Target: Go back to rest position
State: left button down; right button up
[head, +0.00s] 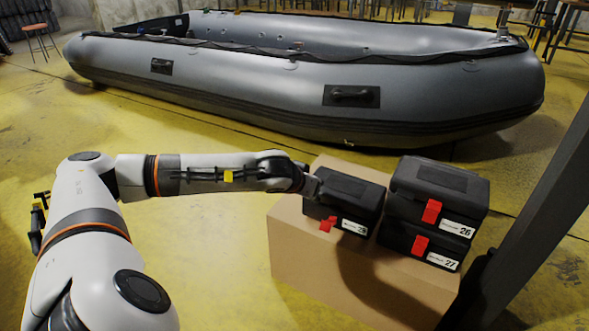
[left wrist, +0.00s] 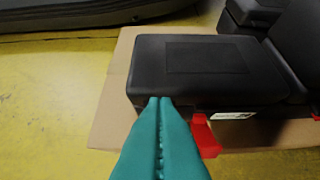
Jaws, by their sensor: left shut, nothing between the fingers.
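My left arm reaches in from the left in the head view, with its left gripper (head: 312,186) at the left side of a black case (head: 348,188) with a red latch. In the left wrist view the teal fingers of my left gripper (left wrist: 160,101) are pressed together, with nothing between them. Their tips overlap the front edge of the black case (left wrist: 200,68) in the picture; I cannot tell whether they touch it. My right gripper is not in view.
The case stands on a cardboard box (head: 300,240), beside two stacked black cases (head: 440,185) labelled 26 and 27. A grey inflatable boat (head: 250,65) lies behind. A dark slanted post (head: 545,215) is at the right. The yellow floor (head: 215,270) is clear in front.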

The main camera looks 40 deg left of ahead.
pick_arm(q)
jog(key=s+d+f, duration=0.1)
jog(key=s+f, duration=0.2)
jog(key=s, duration=0.5)
jog(key=shift+d+p, duration=0.35)
jog(key=shift+p, duration=0.05)
jog(key=shift+d+f, duration=0.1)
